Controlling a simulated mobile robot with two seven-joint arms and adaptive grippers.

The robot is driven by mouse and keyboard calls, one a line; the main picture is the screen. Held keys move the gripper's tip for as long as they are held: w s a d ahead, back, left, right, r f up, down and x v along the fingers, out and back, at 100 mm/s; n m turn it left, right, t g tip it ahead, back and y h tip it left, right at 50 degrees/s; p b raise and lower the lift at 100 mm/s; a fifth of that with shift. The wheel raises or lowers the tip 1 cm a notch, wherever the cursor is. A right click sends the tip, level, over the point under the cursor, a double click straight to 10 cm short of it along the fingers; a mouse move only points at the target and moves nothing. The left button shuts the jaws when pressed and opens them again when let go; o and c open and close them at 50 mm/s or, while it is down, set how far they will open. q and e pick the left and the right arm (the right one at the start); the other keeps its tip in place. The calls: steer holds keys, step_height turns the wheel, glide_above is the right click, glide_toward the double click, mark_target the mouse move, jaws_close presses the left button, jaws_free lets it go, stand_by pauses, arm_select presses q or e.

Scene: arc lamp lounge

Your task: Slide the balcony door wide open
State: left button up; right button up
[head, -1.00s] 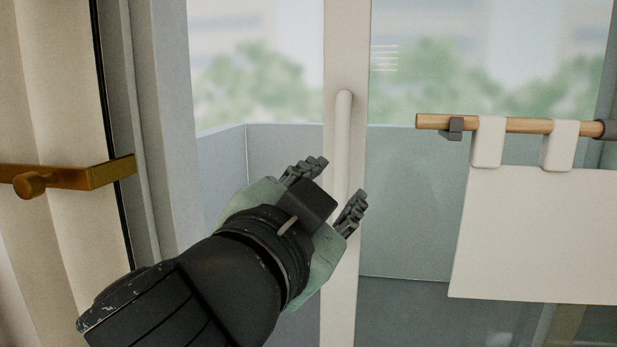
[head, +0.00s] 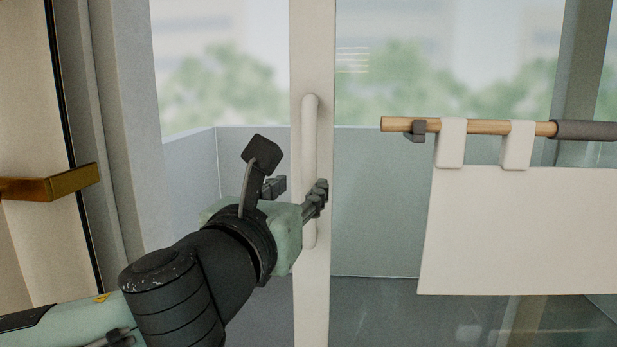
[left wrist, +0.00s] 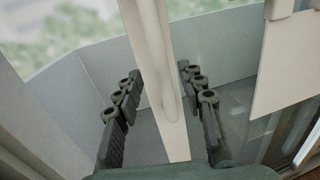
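The balcony door's white upright stile (head: 312,290) stands in the middle of the head view, with a white vertical bar handle (head: 310,125) on it. Glass with faint white lines lies to its right. I cannot tell whether the strip to its left is glazed or open. My left gripper (head: 295,192) is at the handle's lower half, fingers apart. In the left wrist view my left gripper (left wrist: 160,95) is open, one finger on each side of the stile and handle (left wrist: 170,95). Contact cannot be made out. My right gripper is not in view.
A wooden rod (head: 475,127) with a grey sleeve crosses at the right, and a white panel (head: 515,230) hangs from it by loops. At the left are a grey frame post (head: 125,130) and a brass bar (head: 50,187). A balcony parapet (head: 250,160) lies beyond.

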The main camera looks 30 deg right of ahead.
mark_target(307, 180)
arm_select(q)
steer(key=x, duration=0.4)
steer(key=shift+w+d, duration=0.1)
steer(key=shift+d, duration=0.05)
steer(key=shift+w+d, duration=0.5)
steer(key=shift+w, duration=0.05)
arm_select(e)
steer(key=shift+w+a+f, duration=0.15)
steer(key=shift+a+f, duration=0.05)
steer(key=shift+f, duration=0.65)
arm_select(q)
steer(key=c, duration=0.9)
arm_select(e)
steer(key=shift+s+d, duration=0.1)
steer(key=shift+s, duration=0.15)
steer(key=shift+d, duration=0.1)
